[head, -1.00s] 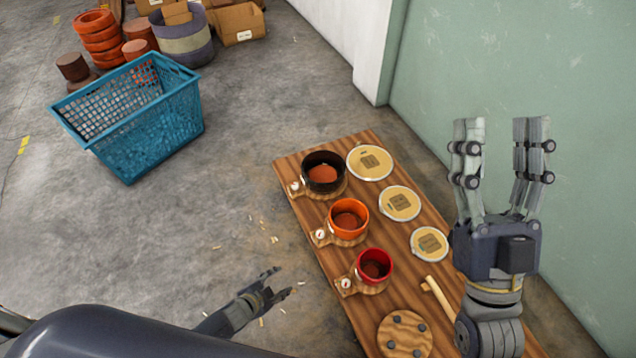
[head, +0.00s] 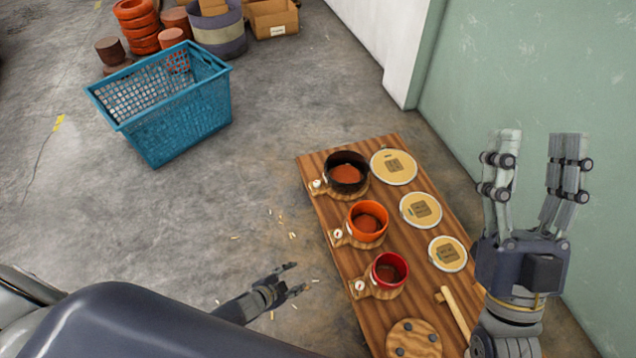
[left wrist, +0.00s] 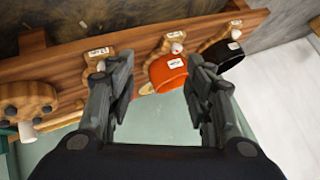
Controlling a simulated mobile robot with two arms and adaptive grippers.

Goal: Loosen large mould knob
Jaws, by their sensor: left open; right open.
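The black mould (head: 347,174), the largest of three, stands at the far end of the wooden bench, with a small pale knob (head: 317,184) at its left side. In the left wrist view the black mould (left wrist: 232,57) and its knob (left wrist: 235,34) are at the upper right, beyond the right finger. My left gripper (head: 293,278) is open and empty, left of the bench's near half and apart from the knob. In its wrist view the orange mould (left wrist: 167,72) shows between the fingers. My right gripper (head: 538,140) is open and empty, pointing up right of the bench.
The orange (head: 367,222) and red (head: 390,270) moulds stand nearer, each with a knob. Three round lids (head: 394,167), a wooden mallet (head: 455,312) and a round wooden piece (head: 413,338) lie on the bench (head: 318,165).

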